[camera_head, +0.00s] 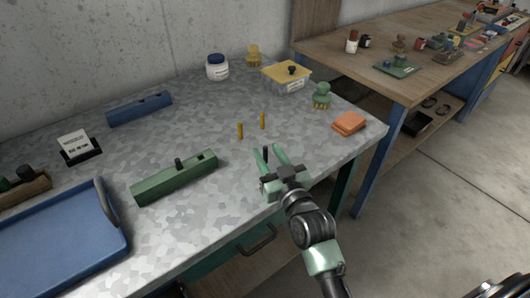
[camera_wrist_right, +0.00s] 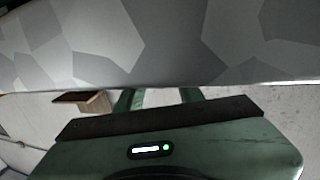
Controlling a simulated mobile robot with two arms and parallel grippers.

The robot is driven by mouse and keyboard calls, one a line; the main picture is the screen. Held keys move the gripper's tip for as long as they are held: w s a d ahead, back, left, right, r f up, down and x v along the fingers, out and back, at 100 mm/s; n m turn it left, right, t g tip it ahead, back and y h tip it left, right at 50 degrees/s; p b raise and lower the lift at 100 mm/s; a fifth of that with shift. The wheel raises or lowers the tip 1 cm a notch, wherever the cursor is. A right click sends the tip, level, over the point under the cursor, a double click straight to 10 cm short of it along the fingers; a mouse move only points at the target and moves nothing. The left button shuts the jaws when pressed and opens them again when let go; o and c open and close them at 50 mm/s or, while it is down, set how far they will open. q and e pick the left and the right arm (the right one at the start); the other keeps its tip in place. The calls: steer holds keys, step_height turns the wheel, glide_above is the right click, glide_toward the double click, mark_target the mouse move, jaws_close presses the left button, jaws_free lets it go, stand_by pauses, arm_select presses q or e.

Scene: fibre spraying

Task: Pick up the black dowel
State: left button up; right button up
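A thin dark upright piece (camera_head: 265,153), which looks like a black dowel, shows between the fingers of my right gripper (camera_head: 268,154) in the head view; I cannot tell whether they touch it. Another short black peg (camera_head: 178,163) stands upright at the green block (camera_head: 170,182), left of my gripper. My right gripper is open, its fingers spread, over the front right part of the table. In the right wrist view its two green fingers (camera_wrist_right: 158,98) are apart, and no dowel shows there. My left gripper is out of view.
Two yellow dowels (camera_head: 240,131) (camera_head: 262,120) stand upright on the speckled table (camera_head: 215,125) beyond my gripper. An orange cloth stack (camera_head: 349,123), a green-knobbed brush (camera_head: 321,95) and a yellow-lidded box (camera_head: 288,77) lie farther right. A blue tray (camera_head: 60,250) fills the front left.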

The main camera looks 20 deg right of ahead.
steer(key=shift+w, duration=0.7)
steer(key=shift+w+a, duration=0.1)
steer(key=shift+w, duration=0.15)
jaws_close()
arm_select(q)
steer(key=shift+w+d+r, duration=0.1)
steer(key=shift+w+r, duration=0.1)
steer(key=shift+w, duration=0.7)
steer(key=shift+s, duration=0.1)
